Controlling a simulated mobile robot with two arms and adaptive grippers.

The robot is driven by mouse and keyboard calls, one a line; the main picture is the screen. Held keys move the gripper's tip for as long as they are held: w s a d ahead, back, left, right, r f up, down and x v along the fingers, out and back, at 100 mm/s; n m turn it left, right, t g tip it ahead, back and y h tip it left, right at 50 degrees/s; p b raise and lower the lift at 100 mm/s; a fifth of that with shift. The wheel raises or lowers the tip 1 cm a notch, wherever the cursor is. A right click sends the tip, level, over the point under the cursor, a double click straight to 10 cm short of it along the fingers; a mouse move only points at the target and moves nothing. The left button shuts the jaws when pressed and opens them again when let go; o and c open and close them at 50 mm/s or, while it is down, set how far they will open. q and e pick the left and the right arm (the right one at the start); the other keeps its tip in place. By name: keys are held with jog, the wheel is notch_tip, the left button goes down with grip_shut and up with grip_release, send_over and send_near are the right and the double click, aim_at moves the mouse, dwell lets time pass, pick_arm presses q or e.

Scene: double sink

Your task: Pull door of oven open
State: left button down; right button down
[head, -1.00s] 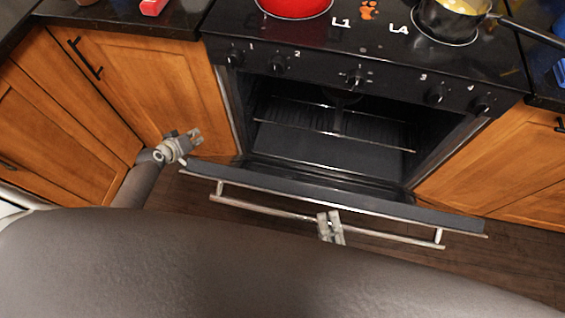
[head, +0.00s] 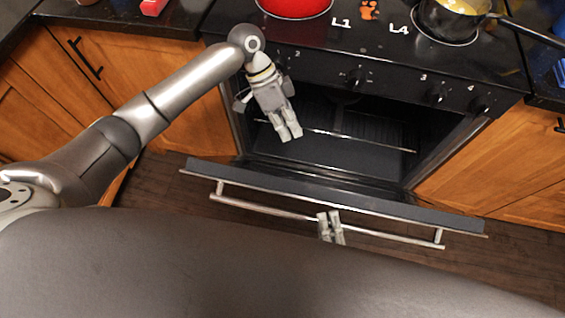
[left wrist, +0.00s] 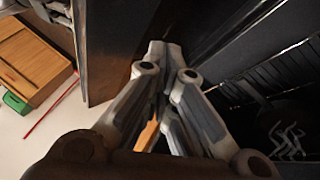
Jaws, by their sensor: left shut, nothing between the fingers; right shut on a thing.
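The oven door (head: 330,195) is tilted partly open, with its top edge out in front of the dark oven cavity (head: 350,145). Its long metal handle (head: 265,209) runs along the front. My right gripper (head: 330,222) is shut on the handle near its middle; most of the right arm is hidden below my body. My left gripper (head: 291,136) is shut and empty, pointing down above the gap between the door and the oven front. In the left wrist view my left gripper's fingers (left wrist: 165,48) meet at the tips.
A red pot (head: 295,6) and a dark pan (head: 448,22) with yellow contents stand on the stove top. Wooden cabinets (head: 500,165) flank the oven. A wire rack (head: 345,137) sits inside the cavity. Dark floor lies around the door.

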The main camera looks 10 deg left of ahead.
pick_arm(q)
notch_tip(320, 180, up, 9)
jog(key=s+a+m+y, duration=0.2)
jog(key=a+m, duration=0.1)
jog(key=m, duration=0.2)
pick_arm(e)
jog(key=shift+f, duration=0.2)
pick_arm(q)
jog(key=g, duration=0.1)
send_near(285, 178)
notch_tip(285, 178, down, 5)
jog(key=w+d, duration=0.2)
pick_arm(e)
jog(key=shift+s, duration=0.1)
pick_arm(q)
jog(key=s, duration=0.2)
jog(key=shift+s+f, duration=0.25)
jog(key=shift+f, duration=0.15)
jog(key=shift+s+f, duration=0.35)
jog(key=shift+s, duration=0.3)
jog(key=shift+s, duration=0.1)
